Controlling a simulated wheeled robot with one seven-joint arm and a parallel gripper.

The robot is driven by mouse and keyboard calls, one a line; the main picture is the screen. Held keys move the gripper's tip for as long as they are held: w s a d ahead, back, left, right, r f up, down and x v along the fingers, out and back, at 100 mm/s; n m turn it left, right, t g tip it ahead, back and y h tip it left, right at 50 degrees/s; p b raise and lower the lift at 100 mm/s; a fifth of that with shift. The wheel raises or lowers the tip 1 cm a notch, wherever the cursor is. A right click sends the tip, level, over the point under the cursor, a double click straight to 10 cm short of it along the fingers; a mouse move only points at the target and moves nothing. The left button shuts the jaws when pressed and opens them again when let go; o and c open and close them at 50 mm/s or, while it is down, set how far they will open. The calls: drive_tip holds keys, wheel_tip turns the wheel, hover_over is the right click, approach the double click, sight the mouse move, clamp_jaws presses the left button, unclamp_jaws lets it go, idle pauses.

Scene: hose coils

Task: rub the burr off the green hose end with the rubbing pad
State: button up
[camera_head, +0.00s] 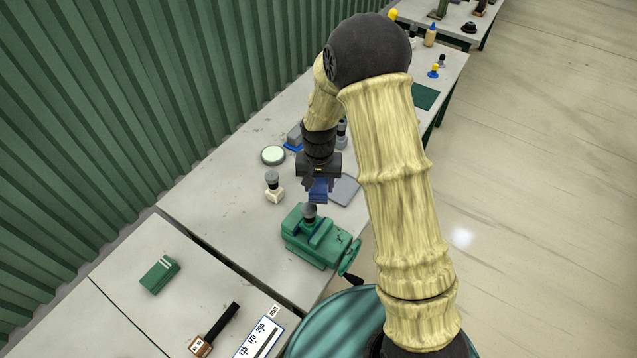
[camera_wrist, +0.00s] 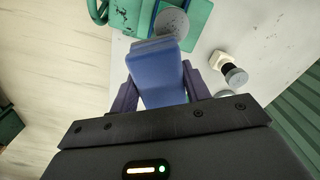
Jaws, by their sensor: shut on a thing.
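My gripper (camera_head: 318,184) is shut on a blue block-shaped pad (camera_wrist: 160,78), held between its two purple-blue fingers. The pad has a paler, greyish layer at its far end. In the head view the pad (camera_head: 318,197) hangs just above a green vise (camera_head: 325,242). A short grey round-topped piece stands up at the vise jaws (camera_head: 309,211). In the wrist view this grey top (camera_wrist: 174,22) lies just beyond the pad's end and is partly overlapped by it; I cannot tell whether they touch. No green hose end or burr can be clearly made out.
A white block with a grey knob (camera_head: 273,188) and a round pale-green dish (camera_head: 273,155) stand left of my gripper. A grey plate (camera_head: 345,188) lies to its right. A green striped box (camera_head: 159,273) and a black-handled tool (camera_head: 222,324) lie on the nearer table.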

drive_tip(key=shift+f+b, duration=0.65)
drive_tip(key=shift+f, duration=0.25)
idle(1.4)
drive_tip(key=shift+s+a, duration=0.1)
drive_tip(key=shift+s+a, duration=0.75)
drive_tip(key=shift+s, duration=0.15)
drive_tip(key=shift+s+a, duration=0.7)
drive_tip(key=shift+s, duration=0.2)
drive_tip(key=s+a, duration=0.1)
drive_tip(key=s, duration=0.1)
drive_tip(key=s+a, duration=0.1)
drive_tip(key=a, duration=0.1)
drive_tip(key=shift+s+b, duration=0.35)
drive_tip(key=shift+s, duration=0.05)
drive_tip(key=shift+w+d, duration=0.8)
drive_tip(key=shift+w, duration=0.15)
drive_tip(key=shift+w+d, duration=0.75)
drive_tip(key=shift+w, duration=0.2)
